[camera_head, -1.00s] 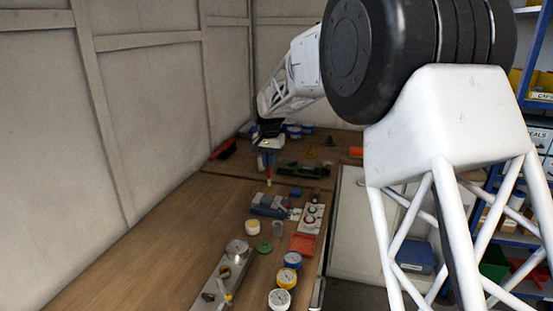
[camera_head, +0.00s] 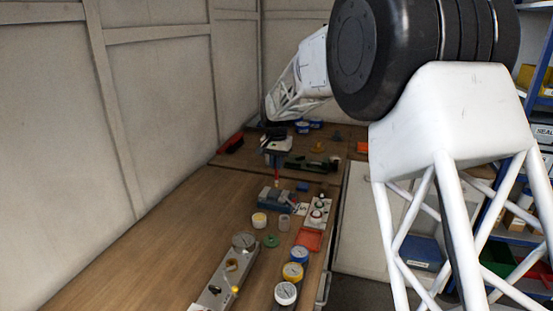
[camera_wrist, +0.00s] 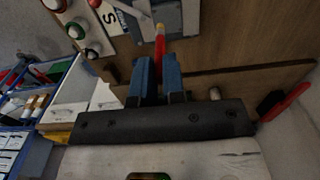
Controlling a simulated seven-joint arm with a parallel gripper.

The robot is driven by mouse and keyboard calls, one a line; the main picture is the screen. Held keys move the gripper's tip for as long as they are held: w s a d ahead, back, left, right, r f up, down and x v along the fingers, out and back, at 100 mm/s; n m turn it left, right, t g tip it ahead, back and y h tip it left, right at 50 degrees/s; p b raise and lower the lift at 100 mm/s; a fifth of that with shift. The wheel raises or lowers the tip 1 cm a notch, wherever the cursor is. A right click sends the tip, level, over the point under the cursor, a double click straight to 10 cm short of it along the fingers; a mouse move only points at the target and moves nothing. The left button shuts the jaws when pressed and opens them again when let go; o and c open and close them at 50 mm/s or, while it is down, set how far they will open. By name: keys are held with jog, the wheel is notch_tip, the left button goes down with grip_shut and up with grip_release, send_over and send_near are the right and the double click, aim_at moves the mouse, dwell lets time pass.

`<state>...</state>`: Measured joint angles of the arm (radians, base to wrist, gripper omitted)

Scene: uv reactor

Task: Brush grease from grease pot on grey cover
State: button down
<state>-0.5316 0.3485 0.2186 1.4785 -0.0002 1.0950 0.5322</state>
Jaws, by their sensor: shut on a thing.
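My gripper (camera_wrist: 158,82) has blue fingers that are shut on a thin brush with a red shaft and a yellowish end (camera_wrist: 160,38). In the head view the brush (camera_head: 277,178) hangs down from my gripper (camera_head: 276,160), just behind a blue-grey device. A small white pot with a yellowish top (camera_head: 259,220) stands on the table in front of the device; it may be the grease pot. A grey round part (camera_head: 243,241) sits at the far end of a metal plate; I cannot tell if it is the grey cover.
The blue-grey device (camera_head: 277,200) stands beside a button panel (camera_head: 319,211). A red tray (camera_head: 308,240), round gauges (camera_head: 292,272) and a metal plate (camera_head: 222,283) are nearer. The wooden table (camera_head: 165,240) is clear on the left, up to the wall.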

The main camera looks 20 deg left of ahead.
jog(key=shift+f, duration=0.9)
jog(key=shift+f, duration=0.65)
dwell(1.1)
jog(key=shift+w, duration=1.05)
dwell(1.2)
jog(key=shift+a, duration=1.05)
dwell(1.1)
jog(key=shift+s, duration=0.35)
dwell(0.6)
